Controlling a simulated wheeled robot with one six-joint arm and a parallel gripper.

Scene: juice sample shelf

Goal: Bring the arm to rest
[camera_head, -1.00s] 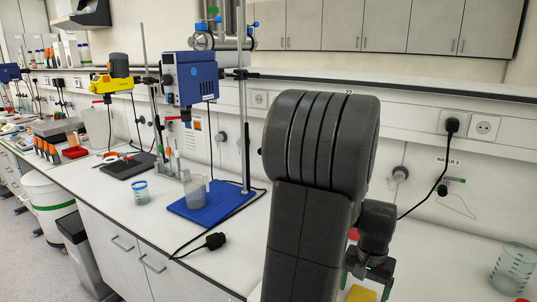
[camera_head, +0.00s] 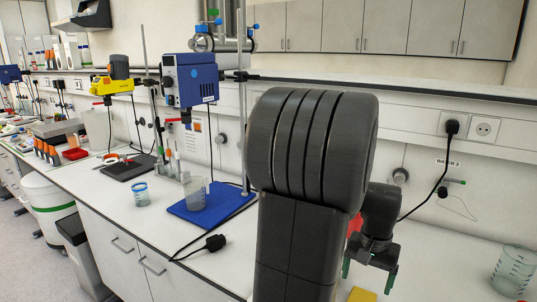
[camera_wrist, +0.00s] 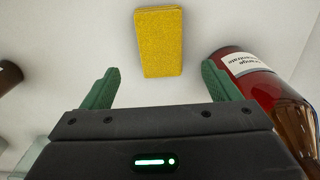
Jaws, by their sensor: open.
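My gripper (camera_head: 368,274) is at the lower right of the head view, above the bench and partly hidden by my own arm. In the wrist view my gripper (camera_wrist: 153,88) shows two green fingers spread apart with nothing between them. A yellow sponge-like block (camera_wrist: 160,42) lies on the white surface beyond the fingertips. It also shows in the head view (camera_head: 361,295), cut off by the bottom edge. A bottle with dark red contents and a white label (camera_wrist: 262,85) lies to the right of the right finger in the wrist view; I cannot tell whether they touch.
A glass beaker (camera_head: 513,270) stands at the right of the bench. Left of my arm are a blue stand base (camera_head: 215,208) with a beaker (camera_head: 194,194), a blue-rimmed jar (camera_head: 141,195) and a black plug (camera_head: 214,243). A wall cable (camera_head: 437,180) hangs behind my gripper.

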